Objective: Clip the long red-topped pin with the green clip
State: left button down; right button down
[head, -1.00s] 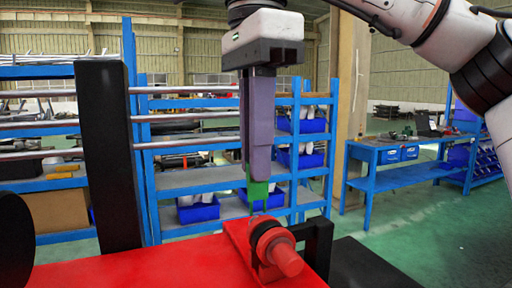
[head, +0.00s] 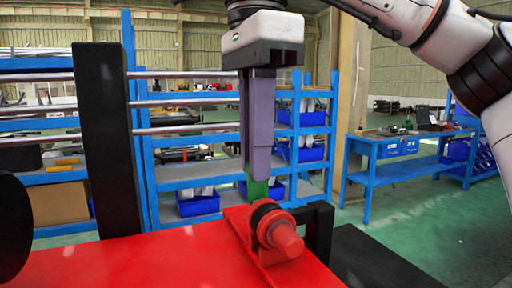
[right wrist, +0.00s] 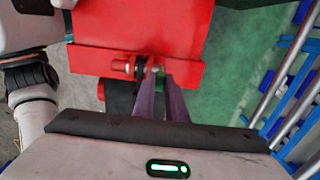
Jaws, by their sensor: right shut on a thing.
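The red-topped pin (head: 283,236) lies sideways with its red round head toward me, held in a black bracket (head: 320,232) on a red block. In the right wrist view the pin (right wrist: 122,66) shows as a red knob at the red block's edge. My right gripper (head: 258,178) points down, shut on the green clip (head: 254,190). The clip's lower end is at the pin, just behind its head; whether it is seated around the pin I cannot tell. In the right wrist view the clip (right wrist: 160,73) is mostly hidden by the fingers. My left gripper is not in view.
A red beam (head: 160,262) spans the front, with a black upright post (head: 108,140) at left. Blue shelves (head: 215,170) with bins stand behind. A blue workbench (head: 410,145) stands at right. The green floor between is clear.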

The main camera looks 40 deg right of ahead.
jog(key=shift+f, duration=0.3)
jog(key=c, duration=1.7)
grip_release()
notch_tip(320, 180, up, 5)
jog(key=p, duration=0.6)
jog(key=shift+r, duration=0.1)
jog(key=shift+r, duration=3.7)
